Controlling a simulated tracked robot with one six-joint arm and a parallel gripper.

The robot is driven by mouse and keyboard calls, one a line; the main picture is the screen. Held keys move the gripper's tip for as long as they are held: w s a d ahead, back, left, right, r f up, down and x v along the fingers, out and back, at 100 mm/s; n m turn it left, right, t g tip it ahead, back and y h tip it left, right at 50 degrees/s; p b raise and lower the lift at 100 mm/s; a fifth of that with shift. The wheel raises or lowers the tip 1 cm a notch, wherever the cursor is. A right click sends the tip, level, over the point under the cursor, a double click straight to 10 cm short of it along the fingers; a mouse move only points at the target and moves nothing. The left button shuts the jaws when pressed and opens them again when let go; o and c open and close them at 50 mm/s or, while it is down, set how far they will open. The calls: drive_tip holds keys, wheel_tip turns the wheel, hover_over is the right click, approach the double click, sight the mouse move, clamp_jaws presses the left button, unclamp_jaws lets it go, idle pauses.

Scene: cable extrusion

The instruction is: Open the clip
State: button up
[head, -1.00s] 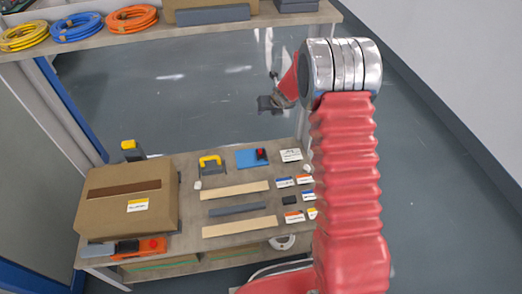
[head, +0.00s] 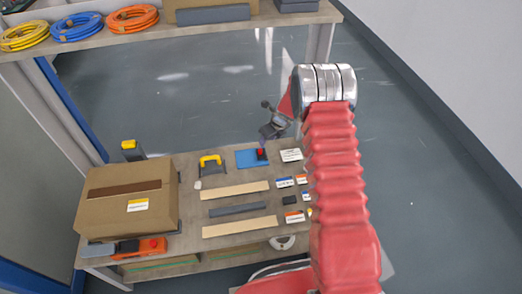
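My gripper (head: 271,131) is a small dark shape at the end of my red arm, above the far right edge of the workbench. It is tilted and partly hidden by my arm, and its fingers are too small to tell open from shut. No thing is clearly the clip. A grey piece with a yellow arched handle (head: 211,164) stands at the back middle of the bench, left of my gripper and apart from it. A blue plate (head: 246,160) with a red and dark piece (head: 262,153) lies closer to my gripper.
The workbench (head: 190,192) holds a cardboard box (head: 127,203) at left, an orange and grey tool (head: 140,247) in front of it, wooden strips (head: 235,189) and several small labelled cards (head: 291,155). A shelf above carries cable coils (head: 77,27). Open floor lies right of the bench.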

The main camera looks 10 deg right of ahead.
sight(261, 150)
drive_tip(key=shift+x, duration=6.5)
drive_tip(key=shift+c, duration=0.4)
clamp_jaws()
